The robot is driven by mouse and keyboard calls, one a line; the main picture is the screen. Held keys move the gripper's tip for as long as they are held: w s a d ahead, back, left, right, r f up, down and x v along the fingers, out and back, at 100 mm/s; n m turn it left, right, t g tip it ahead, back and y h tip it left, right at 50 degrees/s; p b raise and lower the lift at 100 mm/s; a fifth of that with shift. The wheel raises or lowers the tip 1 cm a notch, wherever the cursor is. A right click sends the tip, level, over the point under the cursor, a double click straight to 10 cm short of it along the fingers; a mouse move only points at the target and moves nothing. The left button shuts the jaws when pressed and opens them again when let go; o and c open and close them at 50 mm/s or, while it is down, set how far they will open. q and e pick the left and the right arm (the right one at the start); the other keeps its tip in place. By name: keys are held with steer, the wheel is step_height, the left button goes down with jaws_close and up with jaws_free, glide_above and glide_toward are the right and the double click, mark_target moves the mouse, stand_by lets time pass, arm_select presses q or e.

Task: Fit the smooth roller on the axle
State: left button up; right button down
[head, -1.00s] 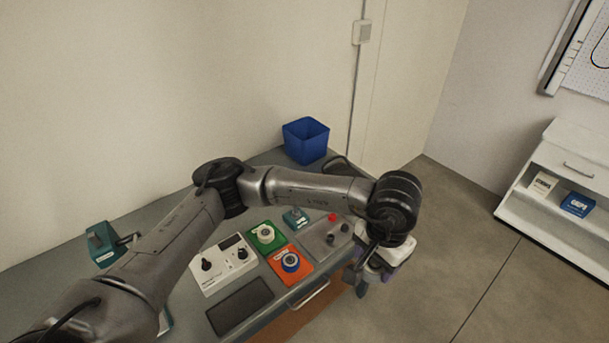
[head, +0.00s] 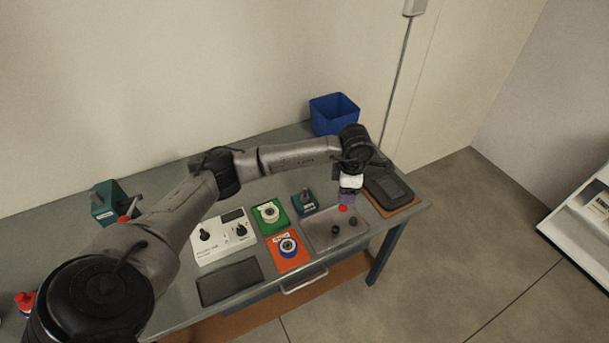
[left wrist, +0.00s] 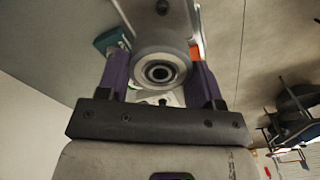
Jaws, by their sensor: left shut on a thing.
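In the left wrist view a pale grey round roller (left wrist: 161,72) with a dark ringed bore sits between my purple fingers. My left gripper (head: 347,201) is shut on it; it points down above the far edge of the grey tray (head: 322,241). In the head view the gripper hides the held roller. A white ringed part (head: 268,212) stands on a green pad (head: 281,222), and a blue and white one (head: 287,246) on an orange pad (head: 299,262). I cannot make out the axle for certain. My right gripper is not in view.
A white control box (head: 222,246) and a dark mat (head: 230,282) lie left of the pads. A blue bin (head: 334,113) and a black case (head: 389,188) are at the right.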

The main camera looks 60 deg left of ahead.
mark_target(305, 189)
arm_select(q)
steer(key=s+a+f+n, duration=0.1)
steer(key=a+f+n, duration=0.1)
steer(key=a+n, duration=0.3)
steer(key=s+a+f+n, duration=0.2)
steer(key=a+n, duration=0.2)
steer(key=a, duration=0.1)
steer(key=s+a+f+n, duration=0.1)
steer(key=a+f+n, duration=0.1)
steer(key=a+n, duration=0.2)
steer(key=shift+s+a+f+n, duration=0.1)
steer(key=shift+s+a+n, duration=0.3)
steer(key=shift+n, duration=0.4)
steer(key=shift+f+b, duration=2.05)
steer(key=shift+f, duration=0.75)
steer(key=shift+f, duration=0.65)
steer(key=o, duration=0.7)
